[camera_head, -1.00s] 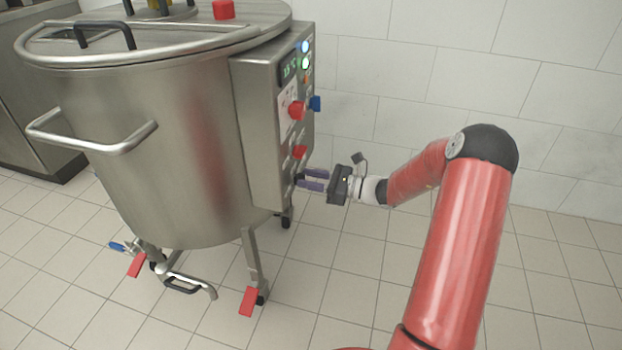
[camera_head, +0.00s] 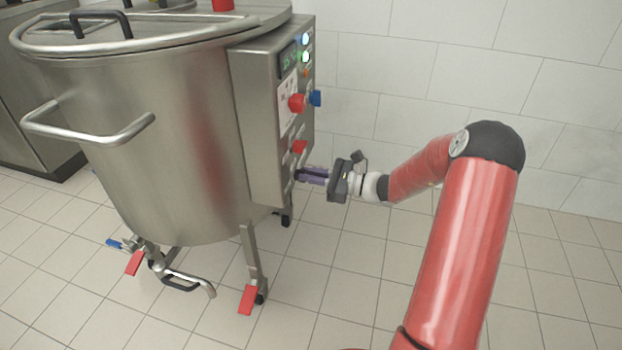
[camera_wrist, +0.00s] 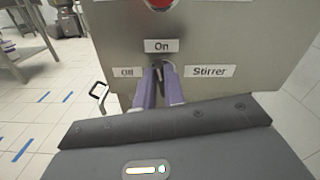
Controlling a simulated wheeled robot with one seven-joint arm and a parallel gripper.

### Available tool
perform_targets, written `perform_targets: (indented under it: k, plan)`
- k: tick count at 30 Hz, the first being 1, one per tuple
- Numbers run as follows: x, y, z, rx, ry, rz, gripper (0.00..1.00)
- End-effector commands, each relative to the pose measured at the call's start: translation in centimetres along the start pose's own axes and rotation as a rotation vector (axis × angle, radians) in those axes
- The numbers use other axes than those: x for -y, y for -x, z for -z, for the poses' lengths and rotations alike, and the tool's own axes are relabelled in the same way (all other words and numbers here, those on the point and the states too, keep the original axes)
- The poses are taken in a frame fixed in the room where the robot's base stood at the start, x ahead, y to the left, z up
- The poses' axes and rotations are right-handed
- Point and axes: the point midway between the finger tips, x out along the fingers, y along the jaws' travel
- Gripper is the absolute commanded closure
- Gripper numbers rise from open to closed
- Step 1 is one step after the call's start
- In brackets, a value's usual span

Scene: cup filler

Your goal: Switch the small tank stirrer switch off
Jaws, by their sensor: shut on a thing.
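The small steel tank (camera_head: 165,150) stands at left, with its control box (camera_head: 258,130) on its right side. The stirrer switch (camera_wrist: 158,74) is a small dark knob low on the box face, with the "On" label (camera_wrist: 170,46) above it, the "Off" label (camera_wrist: 130,72) to its left and the "Stirrer" label (camera_wrist: 209,71) to its right. My gripper (camera_wrist: 159,74) is shut on the switch, one purple finger on each side. In the head view my gripper (camera_head: 300,174) reaches the box from the right. The fingers partly hide the knob, so its setting is hard to tell.
A red knob (camera_head: 297,103), a blue knob (camera_head: 316,98), a red switch (camera_head: 299,147) and lit buttons (camera_head: 305,57) sit higher on the box. A tiled wall (camera_head: 450,80) stands behind. The tiled floor right of the tank is clear.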

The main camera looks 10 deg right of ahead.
Motion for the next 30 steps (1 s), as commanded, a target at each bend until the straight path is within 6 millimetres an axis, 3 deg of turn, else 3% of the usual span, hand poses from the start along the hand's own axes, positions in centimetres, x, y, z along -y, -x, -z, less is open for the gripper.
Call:
perform_targets:
  k: [30]
  plan:
    - [-1.14,0.03,1.19,-0.001,0.962,-0.001,1.00]
